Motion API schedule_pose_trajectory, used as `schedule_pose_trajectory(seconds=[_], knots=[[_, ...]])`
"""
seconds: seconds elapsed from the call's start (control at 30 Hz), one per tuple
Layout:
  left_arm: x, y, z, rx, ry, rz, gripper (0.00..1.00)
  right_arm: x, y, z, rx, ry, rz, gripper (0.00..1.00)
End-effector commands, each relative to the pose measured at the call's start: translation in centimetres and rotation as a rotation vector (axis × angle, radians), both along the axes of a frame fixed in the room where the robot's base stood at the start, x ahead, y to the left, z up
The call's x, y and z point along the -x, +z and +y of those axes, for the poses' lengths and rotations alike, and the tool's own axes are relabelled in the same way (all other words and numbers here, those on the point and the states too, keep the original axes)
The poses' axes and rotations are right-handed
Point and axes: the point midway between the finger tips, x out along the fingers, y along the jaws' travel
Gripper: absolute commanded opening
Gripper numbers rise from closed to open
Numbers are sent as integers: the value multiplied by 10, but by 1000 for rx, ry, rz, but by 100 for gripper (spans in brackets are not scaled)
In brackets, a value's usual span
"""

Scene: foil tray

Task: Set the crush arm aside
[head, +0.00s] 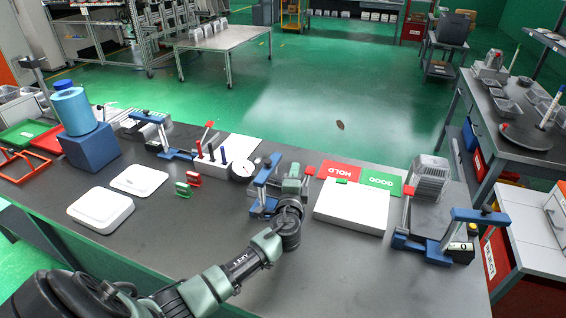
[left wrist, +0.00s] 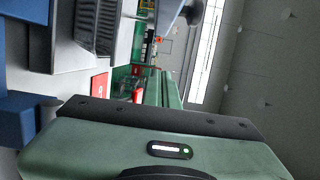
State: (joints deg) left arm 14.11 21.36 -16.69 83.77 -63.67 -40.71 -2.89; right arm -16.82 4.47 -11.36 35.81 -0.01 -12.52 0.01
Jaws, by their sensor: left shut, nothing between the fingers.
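I cannot tell from the pictures which one carries the crush arm. In the left wrist view, the green gripper body fills the bottom, and blue fixture parts (left wrist: 18,122) show at the left edge. My right gripper is not in view.
A white box (head: 352,212) stands just right of my left gripper. Behind it lie red HOLD (head: 341,171) and green GOOD (head: 382,181) cards. A stack of foil trays (head: 430,178) is at the right. White lidded boxes (head: 100,211) lie left, with bare table before the white box.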

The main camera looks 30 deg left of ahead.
Motion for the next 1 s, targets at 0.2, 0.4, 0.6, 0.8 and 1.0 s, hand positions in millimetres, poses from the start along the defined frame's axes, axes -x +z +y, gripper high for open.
schedule_pose_trajectory(seconds=[0.2,0.4,0.6,0.8,1.0], knots=[[-11,2,29,-4,1,3,0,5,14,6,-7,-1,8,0],[-7,1,44,-2,-1,1,0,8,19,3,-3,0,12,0],[-6,-1,47,-1,-1,0,0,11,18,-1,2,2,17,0],[-6,-1,47,0,0,0,0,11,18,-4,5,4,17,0],[-7,-2,49,2,27,-1,0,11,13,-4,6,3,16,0]])
